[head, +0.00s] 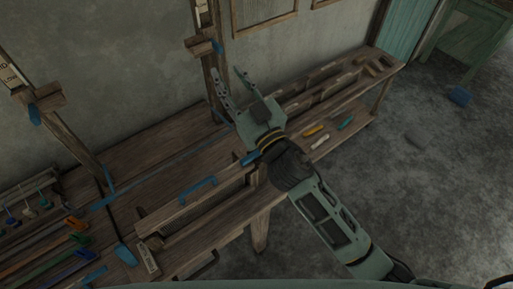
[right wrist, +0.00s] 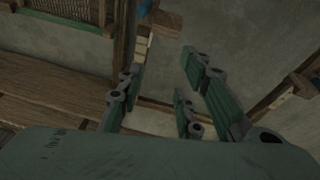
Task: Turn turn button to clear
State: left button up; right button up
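Two wooden blocks with blue tabs sit on upright posts of the loom. One block (head: 203,47) is at top centre and the other (head: 45,102) is at far left; I cannot tell for certain which is the turn button. My right gripper (head: 228,73) is open and empty, with its fingers pointing up just below and right of the centre block. In the right wrist view its fingers (right wrist: 160,80) are spread apart. A wooden block (right wrist: 163,20) with a blue part shows beyond them, apart from the fingers. My left gripper is not in view.
The wooden loom bench (head: 150,160) runs along the wall, with blue handles on it. A slotted shelf at right holds an orange piece (head: 313,130) and a teal piece (head: 346,122). Colored tools lie at lower left. The floor (head: 440,150) at right is mostly clear.

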jog(key=s+a+r+n+g+y, duration=0.2)
jog(key=s+a+n+g+y, duration=0.3)
jog(key=a+n+g, duration=0.25)
jog(key=s+a+r+n+g+y, duration=0.3)
jog(key=s+a+n+g+y, duration=0.25)
jog(key=a+n, duration=0.2)
jog(key=n+g+h+p, duration=0.15)
jog(key=g+h, duration=0.35)
jog(key=h, duration=1.6)
send_over(256, 152)
jog(key=shift+n, duration=0.45)
notch_tip(256, 152, down, 19)
jog(key=shift+f, duration=0.1)
jog(key=shift+d+f, duration=0.1)
jog(key=shift+f, duration=0.15)
notch_tip(256, 152, down, 6)
jog(key=shift+f+p, duration=0.1)
jog(key=shift+p, duration=1.05)
jog(key=shift+f, duration=0.45)
